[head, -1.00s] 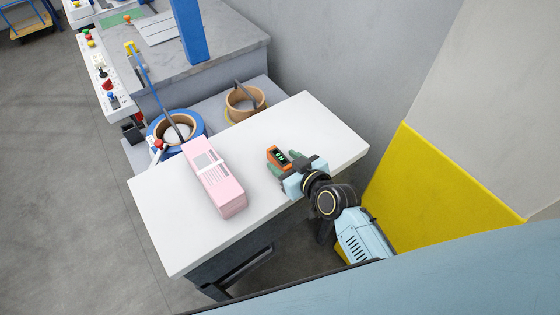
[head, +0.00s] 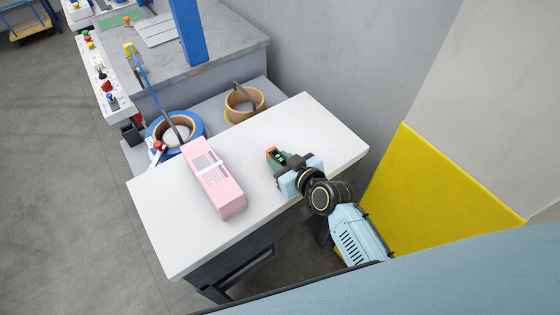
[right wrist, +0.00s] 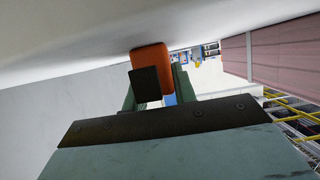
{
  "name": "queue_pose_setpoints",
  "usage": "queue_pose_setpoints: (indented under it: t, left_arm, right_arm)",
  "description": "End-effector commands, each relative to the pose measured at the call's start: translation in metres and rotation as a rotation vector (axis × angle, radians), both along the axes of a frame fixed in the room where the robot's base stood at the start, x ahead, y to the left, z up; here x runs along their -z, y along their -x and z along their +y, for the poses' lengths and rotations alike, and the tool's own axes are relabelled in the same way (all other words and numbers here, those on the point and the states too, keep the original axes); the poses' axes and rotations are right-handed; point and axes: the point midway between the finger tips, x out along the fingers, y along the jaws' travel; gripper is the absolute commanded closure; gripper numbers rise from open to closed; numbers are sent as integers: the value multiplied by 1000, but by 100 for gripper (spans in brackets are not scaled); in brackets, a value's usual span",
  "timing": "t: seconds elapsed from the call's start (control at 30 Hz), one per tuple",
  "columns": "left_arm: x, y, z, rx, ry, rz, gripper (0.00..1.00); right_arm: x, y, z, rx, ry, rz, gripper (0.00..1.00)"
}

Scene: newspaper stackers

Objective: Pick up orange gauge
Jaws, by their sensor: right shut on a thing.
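The orange gauge (head: 272,152) has a dark face and is on the white table (head: 300,115), right of its middle. My right gripper (head: 279,159) is shut on it, with green fingers along its sides, reaching in from the lower right. In the right wrist view the gauge (right wrist: 152,62) shows orange with a black part, between the two fingers (right wrist: 154,88). Whether it touches the table is hard to tell. My left gripper is not in view.
A pink box-shaped object (head: 213,178) lies on the table left of the gauge. Blue tape (head: 193,123) and brown tape (head: 257,96) rolls are behind the table. A yellow panel (head: 420,195) stands to the right. The table's front left is clear.

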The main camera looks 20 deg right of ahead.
Motion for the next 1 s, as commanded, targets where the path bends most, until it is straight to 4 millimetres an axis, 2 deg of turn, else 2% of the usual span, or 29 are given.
queue_pose_setpoints:
  t: [0.17, 0.4, 0.6, 0.73, 1.0]
  left_arm:
    - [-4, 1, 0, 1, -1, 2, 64]
    - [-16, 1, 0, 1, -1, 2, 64]
    - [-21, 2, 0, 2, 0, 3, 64]
    - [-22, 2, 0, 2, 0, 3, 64]
    - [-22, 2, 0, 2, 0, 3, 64]
  right_arm:
    - [-13, 0, 0, -1, -1, -3, 100]
    - [-62, -1, 0, 1, -2, -6, 100]
    - [-92, -1, 0, 0, 0, -3, 100]
    - [-100, 0, 0, -1, -1, -2, 100]
    - [-101, 0, 0, -1, -1, -2, 100]
